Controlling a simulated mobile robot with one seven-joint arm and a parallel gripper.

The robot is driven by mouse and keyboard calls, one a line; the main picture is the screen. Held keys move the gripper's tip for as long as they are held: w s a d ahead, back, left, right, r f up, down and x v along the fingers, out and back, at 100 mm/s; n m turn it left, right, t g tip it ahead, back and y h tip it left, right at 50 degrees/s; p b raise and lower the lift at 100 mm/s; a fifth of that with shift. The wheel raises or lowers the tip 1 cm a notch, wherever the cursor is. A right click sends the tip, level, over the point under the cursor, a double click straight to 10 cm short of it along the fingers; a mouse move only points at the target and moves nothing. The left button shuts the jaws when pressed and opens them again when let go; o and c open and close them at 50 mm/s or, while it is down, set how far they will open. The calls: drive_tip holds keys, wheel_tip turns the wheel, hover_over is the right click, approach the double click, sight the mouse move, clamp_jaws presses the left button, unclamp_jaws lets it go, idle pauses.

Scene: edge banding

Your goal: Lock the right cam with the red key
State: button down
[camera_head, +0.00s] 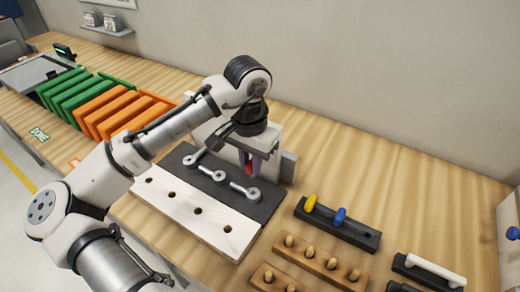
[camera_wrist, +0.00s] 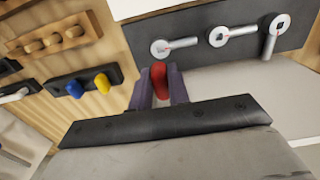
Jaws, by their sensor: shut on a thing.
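My gripper (camera_head: 248,163) is shut on the red key (camera_head: 249,168), which it holds above the far edge of the dark plate. In the wrist view the red key (camera_wrist: 160,82) stands between the fingers of my gripper (camera_wrist: 161,86). The right cam (camera_head: 252,194) is a grey ring with a lever pointing left, toward the middle cam. In the wrist view the right cam (camera_wrist: 160,48) appears leftmost, just beyond the key, and looks apart from it. The middle cam (camera_head: 218,176) has a similar lever direction; the left cam (camera_head: 189,160) has its lever turned away from the white board.
The dark plate (camera_head: 267,205) borders a white board (camera_head: 185,212) with several holes. A black rack (camera_head: 355,236) holds a yellow key (camera_head: 310,203) and a blue key (camera_head: 340,215). Wooden pegs (camera_head: 325,262) stand in front of it. A grey block (camera_head: 288,166) stands behind my gripper.

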sight(251, 176)
drive_tip(key=shift+f+b, duration=2.3)
drive_tip(key=shift+f, duration=0.6)
drive_tip(key=shift+s+f, duration=0.1)
drive_tip(key=shift+f, duration=0.85)
idle(0.5)
drive_tip(key=m, duration=0.4)
drive_tip(key=shift+a+m, duration=0.2)
drive_tip(key=shift+m, duration=0.2)
drive_tip(key=m, duration=0.4)
drive_tip(key=shift+w+a+m, duration=0.1)
drive_tip(key=shift+w+m, duration=0.15)
drive_tip(key=shift+m, duration=0.15)
